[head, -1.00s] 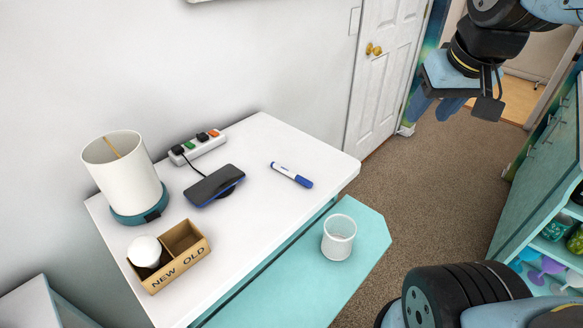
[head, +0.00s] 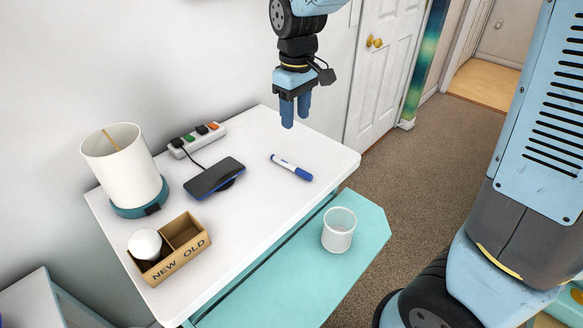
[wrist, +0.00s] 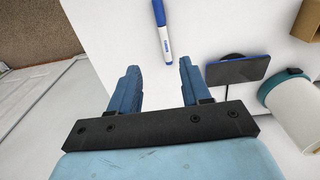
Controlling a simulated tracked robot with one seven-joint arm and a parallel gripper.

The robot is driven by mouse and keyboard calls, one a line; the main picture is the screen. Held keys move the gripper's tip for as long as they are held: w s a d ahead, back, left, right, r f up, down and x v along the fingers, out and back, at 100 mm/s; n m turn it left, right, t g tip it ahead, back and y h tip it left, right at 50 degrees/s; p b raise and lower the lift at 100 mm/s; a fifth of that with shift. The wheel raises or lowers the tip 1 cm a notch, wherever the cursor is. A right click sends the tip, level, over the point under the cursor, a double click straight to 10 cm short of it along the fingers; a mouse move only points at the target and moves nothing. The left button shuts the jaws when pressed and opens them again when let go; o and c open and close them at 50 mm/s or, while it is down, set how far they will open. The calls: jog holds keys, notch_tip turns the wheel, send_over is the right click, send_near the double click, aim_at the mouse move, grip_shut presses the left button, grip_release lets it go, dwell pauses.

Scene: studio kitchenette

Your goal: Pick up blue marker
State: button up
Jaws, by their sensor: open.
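The blue marker (head: 291,167) has a white barrel and a blue cap. It lies on the white tabletop (head: 255,215), right of the black phone-like device. In the wrist view the marker (wrist: 162,32) lies beyond the fingertips, near the top edge, roughly in line with the gap between them. My gripper (head: 295,120) is in the air above the back of the table, pointing down, behind and above the marker. Its two blue fingers also show in the wrist view (wrist: 159,75), apart and with nothing between them.
A black device (head: 213,177) on a stand, a power strip (head: 197,140), a lamp (head: 125,165) and a wooden NEW/OLD box (head: 180,262) holding a white object (head: 145,243) stand left of the marker. A white cup (head: 338,230) stands on the lower teal shelf (head: 290,290).

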jog(key=a+f, duration=0.1)
send_over(289, 163)
jog(key=f, duration=0.8)
jog(key=shift+s+d+f, duration=0.2)
jog(key=shift+s+f, duration=0.05)
jog(key=shift+w+a+f, duration=0.15)
jog(key=shift+f, duration=2.45)
grip_shut()
